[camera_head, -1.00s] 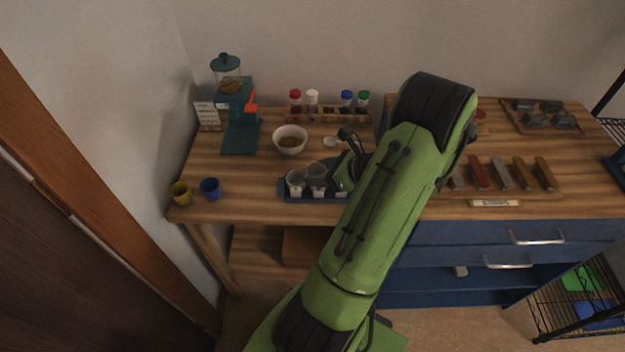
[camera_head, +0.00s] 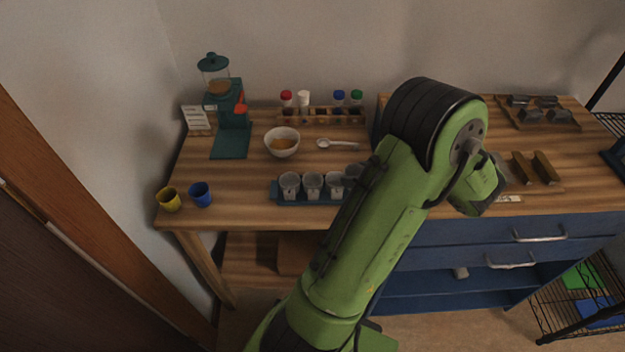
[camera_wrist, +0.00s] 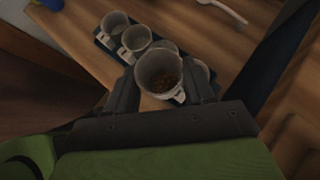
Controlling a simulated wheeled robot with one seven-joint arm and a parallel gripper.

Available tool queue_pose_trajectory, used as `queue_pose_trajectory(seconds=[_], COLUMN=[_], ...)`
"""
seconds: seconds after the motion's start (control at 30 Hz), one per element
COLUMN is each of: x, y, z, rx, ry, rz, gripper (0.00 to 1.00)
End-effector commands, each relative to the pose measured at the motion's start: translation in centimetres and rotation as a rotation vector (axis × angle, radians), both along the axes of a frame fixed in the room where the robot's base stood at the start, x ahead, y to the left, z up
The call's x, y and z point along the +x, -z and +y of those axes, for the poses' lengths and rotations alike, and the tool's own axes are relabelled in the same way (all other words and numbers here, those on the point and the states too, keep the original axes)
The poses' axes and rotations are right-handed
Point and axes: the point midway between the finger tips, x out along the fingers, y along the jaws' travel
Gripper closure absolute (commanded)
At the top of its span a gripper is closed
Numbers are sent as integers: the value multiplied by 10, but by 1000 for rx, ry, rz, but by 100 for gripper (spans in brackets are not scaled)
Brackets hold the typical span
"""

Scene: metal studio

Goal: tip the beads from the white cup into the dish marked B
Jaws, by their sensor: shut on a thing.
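My gripper (camera_wrist: 163,88) is shut on a white cup (camera_wrist: 150,62), with a dark finger on either side. Brown beads (camera_wrist: 166,82) lie in the bottom of the cup. In the wrist view the cup partly covers the far dishes of a row. In the head view that row of pale dishes (camera_head: 312,182) stands in a blue tray (camera_head: 300,200) at the table's front edge. Small labels are on their fronts, but the letters are too small to read, so I cannot tell which is B. My arm hides the gripper and cup in the head view.
A white bowl (camera_head: 282,150) of brown stuff and a white spoon (camera_head: 338,144) lie behind the tray. Yellow (camera_head: 168,200) and blue (camera_head: 200,194) cups stand at the left corner. A teal grinder (camera_head: 230,115) and a rack of capped jars (camera_head: 322,115) stand at the back.

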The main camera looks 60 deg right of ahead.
Motion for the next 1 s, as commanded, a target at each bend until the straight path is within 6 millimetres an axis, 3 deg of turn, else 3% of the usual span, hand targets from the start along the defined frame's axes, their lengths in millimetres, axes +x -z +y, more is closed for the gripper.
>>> queue_pose_trajectory(seconds=[1.0], x=[58], y=[-9], z=[4], rx=[-40], ry=[-9], rz=[503], gripper=[81])
